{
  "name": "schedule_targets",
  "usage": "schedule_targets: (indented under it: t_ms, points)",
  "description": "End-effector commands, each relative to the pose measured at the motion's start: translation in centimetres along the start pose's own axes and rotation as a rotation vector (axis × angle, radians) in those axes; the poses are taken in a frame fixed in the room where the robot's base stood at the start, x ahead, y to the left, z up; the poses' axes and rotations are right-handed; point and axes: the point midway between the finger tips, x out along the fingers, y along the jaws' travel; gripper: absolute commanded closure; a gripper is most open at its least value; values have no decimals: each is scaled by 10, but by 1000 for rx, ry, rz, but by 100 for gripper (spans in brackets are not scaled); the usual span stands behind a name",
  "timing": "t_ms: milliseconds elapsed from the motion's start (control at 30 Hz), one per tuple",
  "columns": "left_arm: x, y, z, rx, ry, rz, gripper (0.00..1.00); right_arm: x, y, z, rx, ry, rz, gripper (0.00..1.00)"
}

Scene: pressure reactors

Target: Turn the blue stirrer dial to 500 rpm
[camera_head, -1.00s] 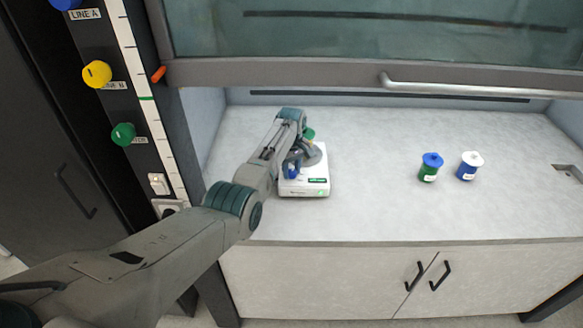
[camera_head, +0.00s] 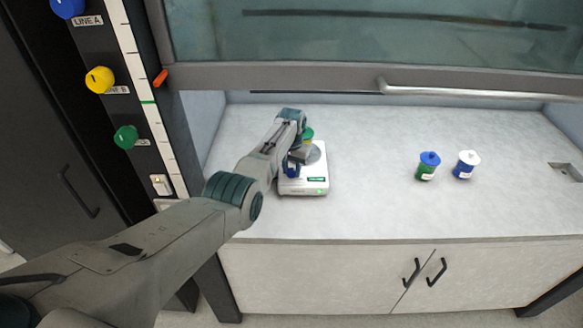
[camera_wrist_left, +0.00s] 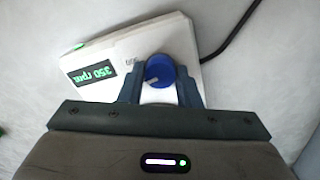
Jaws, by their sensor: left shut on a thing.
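The white stirrer (camera_head: 312,186) stands on the hood's worktop, with a grey round plate on top. In the left wrist view its green display (camera_wrist_left: 91,75) shows upside down and appears to read 350 rpm. The blue stirrer dial (camera_wrist_left: 160,70) sits between the two blue fingers of my left gripper (camera_wrist_left: 161,85), which is shut on it. A pale pointer line shows on the dial's face. In the head view the gripper (camera_head: 292,168) covers most of the dial. My right gripper is not in view.
A green bottle with a blue cap (camera_head: 427,167) and a blue bottle with a white cap (camera_head: 465,165) stand to the right on the worktop. The raised sash (camera_head: 330,76) crosses above. A black cable (camera_wrist_left: 232,35) runs beside the stirrer. The worktop's middle is clear.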

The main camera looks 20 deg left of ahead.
Motion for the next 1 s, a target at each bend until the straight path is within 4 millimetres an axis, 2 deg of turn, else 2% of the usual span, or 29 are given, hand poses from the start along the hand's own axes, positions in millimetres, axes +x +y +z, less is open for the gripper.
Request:
schedule_targets:
  t_ms: [600, 1000]
  points:
    - [-3, 1, -1, 542, 4, -2, 92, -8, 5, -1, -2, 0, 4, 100]
    - [-2, 1, -1, 718, 5, -3, 92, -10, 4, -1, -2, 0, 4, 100]
